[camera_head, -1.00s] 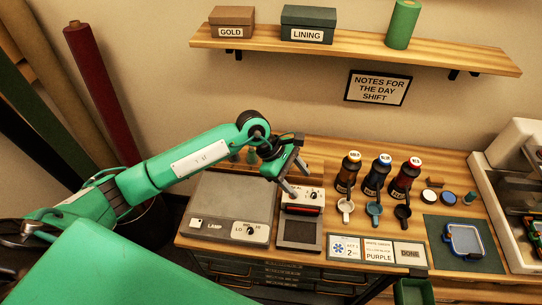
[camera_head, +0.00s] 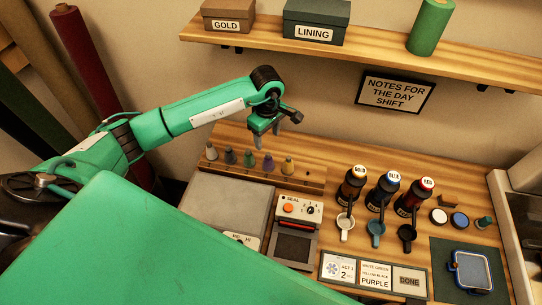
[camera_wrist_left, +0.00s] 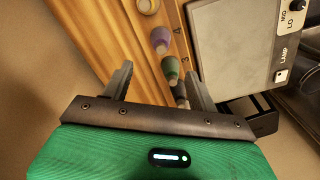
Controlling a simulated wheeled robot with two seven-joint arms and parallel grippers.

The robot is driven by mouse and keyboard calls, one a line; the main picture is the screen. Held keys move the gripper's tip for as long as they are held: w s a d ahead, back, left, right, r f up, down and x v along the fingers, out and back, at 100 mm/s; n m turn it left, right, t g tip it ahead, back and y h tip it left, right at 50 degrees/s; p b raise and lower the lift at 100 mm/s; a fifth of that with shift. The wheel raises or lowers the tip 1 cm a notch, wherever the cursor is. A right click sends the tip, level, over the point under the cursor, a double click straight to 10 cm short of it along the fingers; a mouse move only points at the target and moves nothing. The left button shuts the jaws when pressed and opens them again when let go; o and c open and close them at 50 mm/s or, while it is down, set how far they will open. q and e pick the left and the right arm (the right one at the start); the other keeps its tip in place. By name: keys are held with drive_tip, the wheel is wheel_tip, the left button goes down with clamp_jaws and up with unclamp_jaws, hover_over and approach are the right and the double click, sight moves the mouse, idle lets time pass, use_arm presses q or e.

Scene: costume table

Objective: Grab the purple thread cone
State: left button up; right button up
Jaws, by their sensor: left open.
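In the left wrist view the purple cone (camera_wrist_left: 160,38) is beside the number 4, ahead of the fingertips. My left gripper (camera_head: 267,137) is open and empty above the rack. In the wrist view, the green cone (camera_wrist_left: 171,68) lies in line with the gap between its fingers (camera_wrist_left: 158,72). A darker cone (camera_wrist_left: 181,92) is partly hidden by the right finger. My right gripper is out of view.
A grey lamp panel (camera_head: 220,205) and a SEAL device (camera_head: 299,207) stand in front of the rack. Several dye bottles (camera_head: 381,190) with cups are to the right. A shelf (camera_head: 380,52) hangs above. A pale cone (camera_head: 211,151) ends the rack at left.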

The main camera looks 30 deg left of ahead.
sight(269, 154)
use_arm(q)
drive_tip(key=f, duration=0.2)
drive_tip(key=f+p, duration=0.1)
drive_tip(key=f, duration=0.1)
drive_tip(key=shift+s+f+p, duration=0.2)
drive_tip(key=shift+f+p, duration=0.1)
wheel_tip(269, 154, down, 2)
drive_tip(key=shift+d+f+p, duration=0.1)
drive_tip(key=shift+f+p, duration=0.05)
drive_tip(key=shift+p, duration=0.55)
wheel_tip(269, 154, down, 3)
drive_tip(key=shift+d+f+p, duration=0.1)
drive_tip(key=shift+d+p, duration=0.05)
drive_tip(key=shift+p, duration=0.85)
drive_tip(key=shift+w+f, duration=0.1)
drive_tip(key=shift+f, duration=0.5)
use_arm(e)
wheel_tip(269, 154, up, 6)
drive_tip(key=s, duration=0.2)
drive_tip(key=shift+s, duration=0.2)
use_arm(q)
drive_tip(key=shift+c, duration=0.4)
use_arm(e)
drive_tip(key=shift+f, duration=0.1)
use_arm(q)
drive_tip(key=c, duration=1)
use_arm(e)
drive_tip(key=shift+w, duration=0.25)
